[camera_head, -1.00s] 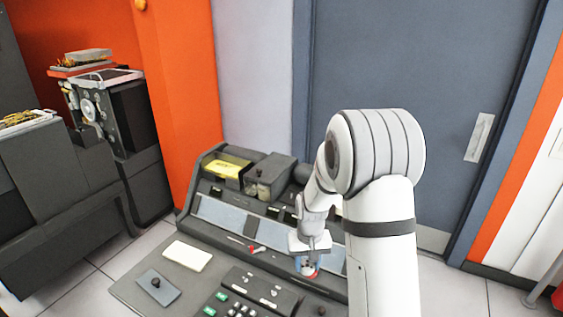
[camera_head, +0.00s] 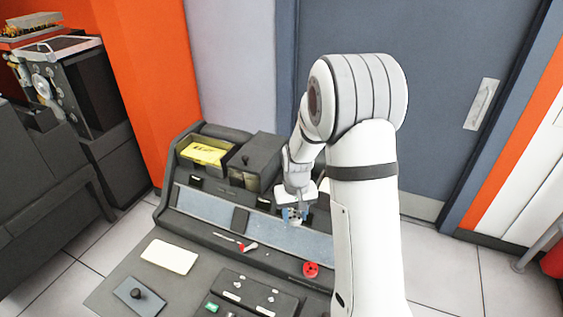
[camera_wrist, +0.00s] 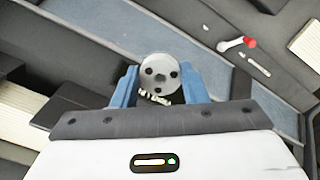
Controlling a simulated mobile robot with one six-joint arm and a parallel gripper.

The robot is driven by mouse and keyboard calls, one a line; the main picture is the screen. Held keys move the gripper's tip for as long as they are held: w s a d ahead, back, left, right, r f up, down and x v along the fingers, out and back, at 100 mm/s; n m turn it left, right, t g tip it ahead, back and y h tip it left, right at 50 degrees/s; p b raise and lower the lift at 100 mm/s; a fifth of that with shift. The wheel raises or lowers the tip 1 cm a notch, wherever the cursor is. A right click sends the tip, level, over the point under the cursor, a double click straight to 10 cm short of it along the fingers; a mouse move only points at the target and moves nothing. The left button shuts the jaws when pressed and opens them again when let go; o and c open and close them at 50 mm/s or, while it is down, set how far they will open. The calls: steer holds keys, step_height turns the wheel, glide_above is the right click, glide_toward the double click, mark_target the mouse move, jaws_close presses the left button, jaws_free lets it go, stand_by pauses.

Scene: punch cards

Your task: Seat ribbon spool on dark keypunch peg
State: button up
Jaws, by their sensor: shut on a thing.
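My gripper (camera_head: 295,212) is shut on a light grey round spool with dark holes, held above the sloping panel of the dark keypunch desk (camera_head: 120,262). In the wrist view the spool (camera_wrist: 160,70) sits between the blue fingers of the gripper (camera_wrist: 157,82), its round face towards the camera. A dark round-topped peg (camera_head: 137,293) stands upright on a blue-grey plate at the front left of the desk, well apart from the gripper. A red disc (camera_head: 311,269) with dark marks lies on the desk below the gripper.
A cream block (camera_head: 168,257) lies behind the plate. A small red-and-white tool (camera_head: 247,246) lies left of the red disc; it also shows in the wrist view (camera_wrist: 238,43). A key unit (camera_head: 250,293) stands in front. A yellow-filled tray (camera_head: 207,152) stands at the back.

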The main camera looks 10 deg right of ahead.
steer(key=w+r+n+p, duration=0.1)
steer(key=w+r+n, duration=0.1)
steer(key=w, duration=0.3)
steer(key=w+r+n+p, duration=0.1)
steer(key=w+r+n, duration=0.1)
steer(key=w+n, duration=0.2)
steer(key=w+r+n+p, duration=0.1)
steer(key=w+r+n, duration=0.1)
steer(key=w+n, duration=0.2)
steer(key=shift+w, duration=1.8)
steer(key=shift+w+f, duration=0.1)
steer(key=shift+w, duration=0.05)
steer(key=shift+f+b, duration=0.7)
steer(key=shift+f, duration=0.9)
steer(key=shift+d, duration=0.1)
steer(key=shift+f+b, duration=0.35)
steer(key=shift+b, duration=0.15)
steer(key=shift+f+b, duration=0.35)
steer(key=shift+f, duration=0.2)
steer(key=shift+f, duration=0.15)
steer(key=shift+f+b, duration=0.3)
steer(key=shift+b, duration=0.05)
steer(key=shift+f+b, duration=0.35)
steer(key=shift+b, duration=0.05)
